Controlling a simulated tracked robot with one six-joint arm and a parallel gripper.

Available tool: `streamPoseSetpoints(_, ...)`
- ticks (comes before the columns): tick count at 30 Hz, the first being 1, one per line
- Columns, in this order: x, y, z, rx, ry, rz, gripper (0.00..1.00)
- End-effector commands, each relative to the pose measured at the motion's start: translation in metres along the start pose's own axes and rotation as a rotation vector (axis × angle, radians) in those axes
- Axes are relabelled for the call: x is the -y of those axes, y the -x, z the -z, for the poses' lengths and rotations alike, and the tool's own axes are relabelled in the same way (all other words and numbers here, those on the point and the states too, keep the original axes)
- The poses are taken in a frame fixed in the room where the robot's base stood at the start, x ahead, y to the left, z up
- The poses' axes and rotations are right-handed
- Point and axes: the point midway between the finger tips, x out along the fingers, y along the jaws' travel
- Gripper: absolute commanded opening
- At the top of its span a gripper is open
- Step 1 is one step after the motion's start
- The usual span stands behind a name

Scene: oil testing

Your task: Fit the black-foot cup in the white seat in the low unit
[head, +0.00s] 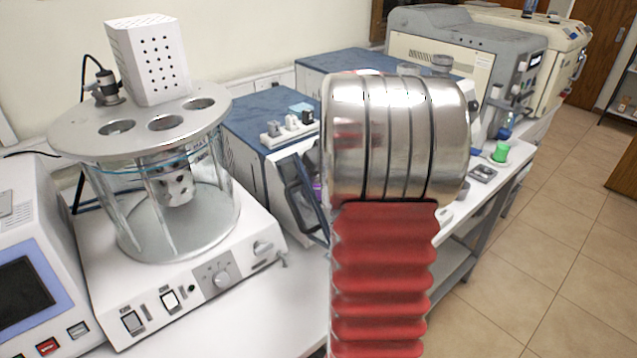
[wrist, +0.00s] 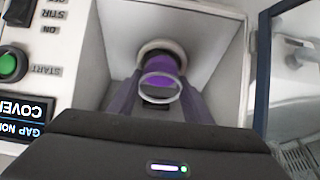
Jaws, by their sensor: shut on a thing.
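My gripper (wrist: 161,100) is inside the open chamber of the low unit (wrist: 112,32), its two purple-grey fingers closed on the cup. The cup (wrist: 166,65) shows as a clear round rim with a purple body, between the fingertips. The white seat (wrist: 150,46) is a pale ring directly beyond the cup, on the chamber's far surface. The cup overlaps the ring in the wrist view; I cannot tell whether it is in the seat or just short of it.
The unit's open door (wrist: 262,70) stands close at the right in the wrist view. A control panel with a green button (wrist: 12,65) is at the left. In the head view, a glass bath (head: 170,215) stands left of the unit. A green object (head: 500,152) sits further right.

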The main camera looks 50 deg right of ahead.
Motion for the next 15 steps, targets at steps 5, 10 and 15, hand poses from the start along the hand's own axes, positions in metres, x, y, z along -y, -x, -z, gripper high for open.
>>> streamPoseSetpoints(5,-0.0001,-0.0029,0.0012,-0.002,0.001,-0.001,0.17)
streamPoseSetpoints(10,0.0,-0.0034,0.0008,-0.001,0.0,-0.001,0.17)
streamPoseSetpoints(15,0.0001,-0.0047,0.0002,-0.001,0.0,0.0,0.52)
